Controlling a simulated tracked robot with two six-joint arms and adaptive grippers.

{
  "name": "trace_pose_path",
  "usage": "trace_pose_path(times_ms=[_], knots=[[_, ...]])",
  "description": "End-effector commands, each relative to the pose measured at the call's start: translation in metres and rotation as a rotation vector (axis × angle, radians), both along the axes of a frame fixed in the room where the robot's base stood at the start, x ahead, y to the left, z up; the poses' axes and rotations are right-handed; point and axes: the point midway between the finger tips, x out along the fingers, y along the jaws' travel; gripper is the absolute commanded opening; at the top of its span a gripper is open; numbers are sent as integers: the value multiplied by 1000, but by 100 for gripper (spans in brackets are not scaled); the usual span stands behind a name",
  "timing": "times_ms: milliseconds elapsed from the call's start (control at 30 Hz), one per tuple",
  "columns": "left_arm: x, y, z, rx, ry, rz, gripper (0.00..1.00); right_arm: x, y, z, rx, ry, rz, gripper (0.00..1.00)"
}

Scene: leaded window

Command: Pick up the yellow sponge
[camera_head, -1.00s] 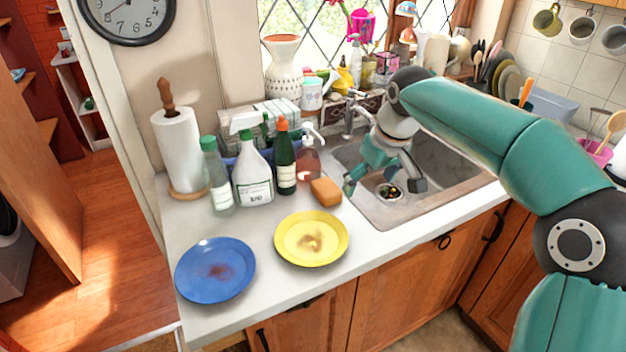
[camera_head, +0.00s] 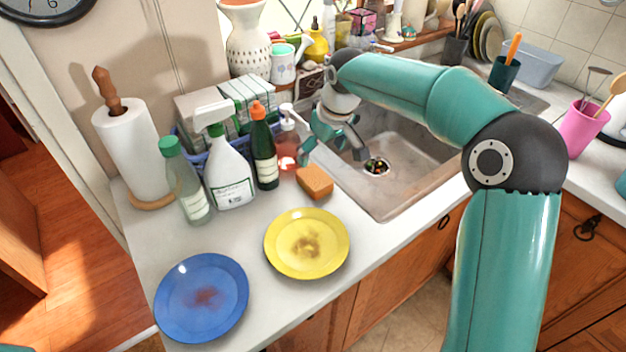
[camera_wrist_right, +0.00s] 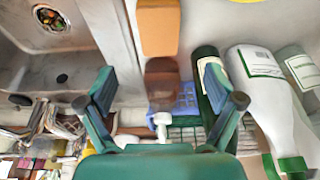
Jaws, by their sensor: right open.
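The sponge (camera_head: 314,181), orange-yellow and block-shaped, lies on the counter at the left edge of the sink, behind the yellow plate. My right gripper (camera_head: 332,156) is open and empty over the sink's left side, its fingers just behind and to the right of the sponge. In the right wrist view the sponge (camera_wrist_right: 159,27) is at the top centre, beyond the spread fingertips of my right gripper (camera_wrist_right: 160,86) and roughly in line with the gap between them. Its top end is cut off by the frame there. My left gripper is not in view.
A soap dispenser (camera_head: 287,150), a green bottle (camera_head: 264,155) and a spray bottle (camera_head: 229,174) stand left of the sponge. The yellow plate (camera_head: 283,259) and blue plate (camera_head: 202,325), both stained, lie in front. The sink (camera_head: 410,150) is to the right.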

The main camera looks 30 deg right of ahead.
Motion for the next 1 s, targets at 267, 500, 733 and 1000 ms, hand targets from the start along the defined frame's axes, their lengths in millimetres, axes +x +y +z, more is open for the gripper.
trace_pose_path(times_ms=[267, 500, 733, 1000], knots=[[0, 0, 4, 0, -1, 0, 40, 12, 1, -41, 0, 2, 0, 92], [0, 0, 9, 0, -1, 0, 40, 15, 1, -55, 0, 3, -1, 92], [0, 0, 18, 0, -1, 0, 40, 22, 1, -87, 0, 3, -1, 92], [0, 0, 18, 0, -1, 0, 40, 25, 1, -95, 0, -1, -2, 92]])
